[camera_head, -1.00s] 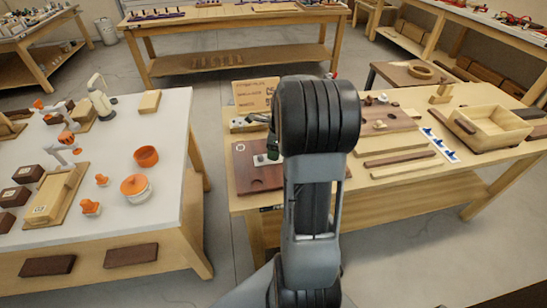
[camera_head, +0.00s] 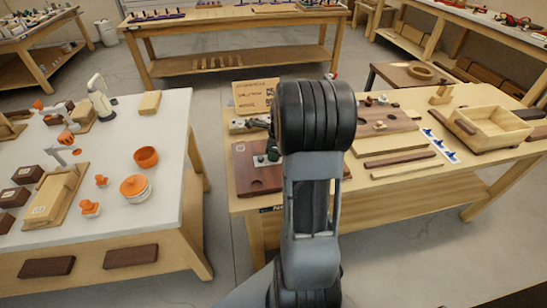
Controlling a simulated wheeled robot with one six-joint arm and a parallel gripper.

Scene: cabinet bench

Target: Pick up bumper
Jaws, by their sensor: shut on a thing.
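My gripper (camera_head: 270,148) is only partly in view to the left of my thick dark wrist, above the dark reddish-brown board (camera_head: 248,183) on the right-hand bench. It is shut on a small dark piece, which I take to be the bumper (camera_head: 273,155). My arm hides much of the gripper and the bumper. A small light plate (camera_head: 261,161) lies on the board just below them. I cannot tell whether the bumper still touches the plate.
A cardboard box (camera_head: 254,95) stands behind the board. A grey part (camera_head: 245,126) lies in front of it. To the right are wooden strips (camera_head: 400,159), a blue-and-white strip (camera_head: 440,146) and an open wooden tray (camera_head: 490,135). The white-topped bench (camera_head: 150,200) is at left.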

